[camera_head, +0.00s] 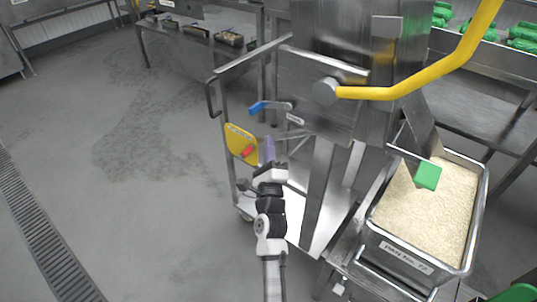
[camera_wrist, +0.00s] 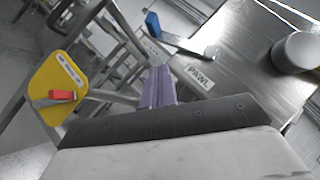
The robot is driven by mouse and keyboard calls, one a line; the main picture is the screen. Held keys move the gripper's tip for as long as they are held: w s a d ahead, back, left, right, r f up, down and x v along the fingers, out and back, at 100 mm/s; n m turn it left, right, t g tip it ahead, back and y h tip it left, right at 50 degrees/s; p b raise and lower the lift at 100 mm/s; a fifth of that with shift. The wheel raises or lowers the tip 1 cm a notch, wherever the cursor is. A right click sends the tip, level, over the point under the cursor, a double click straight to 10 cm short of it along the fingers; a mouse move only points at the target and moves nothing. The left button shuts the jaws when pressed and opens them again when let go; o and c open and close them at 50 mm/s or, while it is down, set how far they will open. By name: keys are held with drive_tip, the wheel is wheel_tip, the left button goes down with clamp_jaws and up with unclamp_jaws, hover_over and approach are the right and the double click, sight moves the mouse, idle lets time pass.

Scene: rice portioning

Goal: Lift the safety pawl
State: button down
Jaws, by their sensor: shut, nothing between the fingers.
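The safety pawl lever with a blue grip (camera_head: 257,107) sticks out to the left from the steel machine housing. In the wrist view its blue grip (camera_wrist: 153,24) is at the top centre, beyond my fingers, and its metal arm runs right to the housing. A white label reading PAWL (camera_wrist: 199,76) is below the arm. My gripper (camera_head: 268,148) is shut and empty, below the lever and apart from it. Its purple fingers (camera_wrist: 158,86) point up toward the lever in the wrist view.
A yellow plate (camera_head: 240,140) with a red handle (camera_wrist: 61,95) is just left of my fingers. A yellow crank bar (camera_head: 430,78) extends right from a round hub (camera_head: 325,92). A steel bin of rice (camera_head: 385,240) stands at right. Floor at left is clear.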

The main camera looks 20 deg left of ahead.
drive_tip(key=w+a+r+p, duration=0.4)
drive_tip(key=shift+w+p, duration=0.2)
drive_tip(key=shift+p, duration=0.2)
drive_tip(key=shift+a, duration=0.1)
drive_tip(key=shift+b, duration=0.3)
